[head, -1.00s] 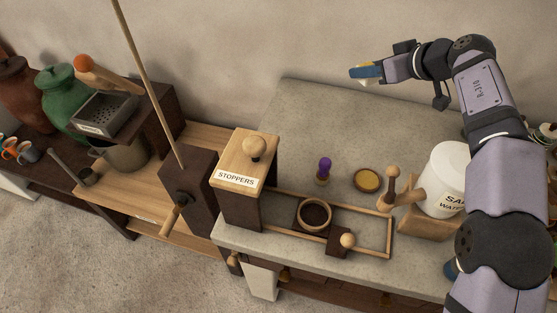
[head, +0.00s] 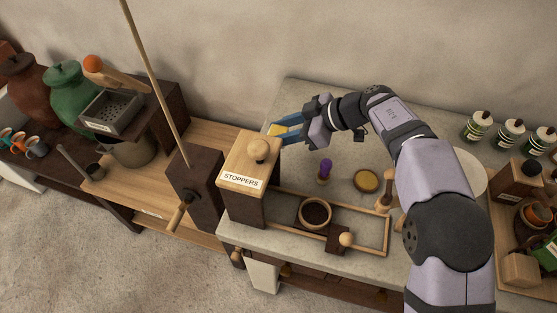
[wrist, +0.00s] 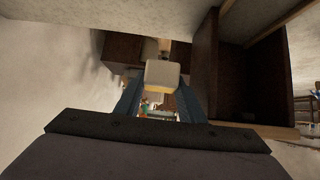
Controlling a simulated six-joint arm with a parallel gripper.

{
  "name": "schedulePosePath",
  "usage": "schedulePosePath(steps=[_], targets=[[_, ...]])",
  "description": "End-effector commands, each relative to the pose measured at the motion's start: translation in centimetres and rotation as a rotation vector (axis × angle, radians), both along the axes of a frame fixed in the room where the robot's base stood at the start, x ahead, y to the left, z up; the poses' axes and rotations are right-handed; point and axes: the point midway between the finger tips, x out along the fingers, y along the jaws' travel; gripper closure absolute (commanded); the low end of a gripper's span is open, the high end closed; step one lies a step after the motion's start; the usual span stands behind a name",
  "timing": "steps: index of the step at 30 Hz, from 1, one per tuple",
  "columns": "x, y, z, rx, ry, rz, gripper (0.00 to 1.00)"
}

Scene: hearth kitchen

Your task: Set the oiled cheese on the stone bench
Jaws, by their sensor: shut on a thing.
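My gripper (head: 284,131) is at the back left of the stone bench (head: 330,108), just behind and right of the stoppers box. Its blue fingers are shut on a pale block with a yellow side, which I take for the oiled cheese (wrist: 163,74). In the head view only a small yellow part of the cheese (head: 278,129) shows between the fingers. In the wrist view the cheese sits between both fingertips. The cheese appears held off the bench; its height above the stone is hard to tell.
A wooden stoppers box (head: 248,165) with a round knob stands at the bench's left end. A purple-topped stopper (head: 325,170), a round yellow-topped dish (head: 366,180) and a wooden frame with a cup (head: 315,213) occupy the front. Dark-topped bottles (head: 477,127) stand at right.

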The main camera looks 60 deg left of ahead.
Motion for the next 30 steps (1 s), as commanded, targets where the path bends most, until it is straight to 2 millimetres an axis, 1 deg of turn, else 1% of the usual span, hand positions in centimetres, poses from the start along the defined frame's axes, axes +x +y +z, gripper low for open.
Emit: schedulePosePath(steps=[9,12,20,23,27,30], targets=[[0.0,0.0,-4.5,-0.004,0.002,-0.003,0.91],[0.1,0.0,-5.5,-0.002,0.001,-0.002,0.91],[0.1,0.0,-6.1,-0.002,0.000,-0.003,0.91],[0.1,0.0,-6.9,-0.003,0.001,-0.003,0.91],[0.1,0.0,-8.6,-0.004,0.001,-0.003,0.91],[0.1,0.0,-9.4,-0.003,0.001,-0.003,0.91]])
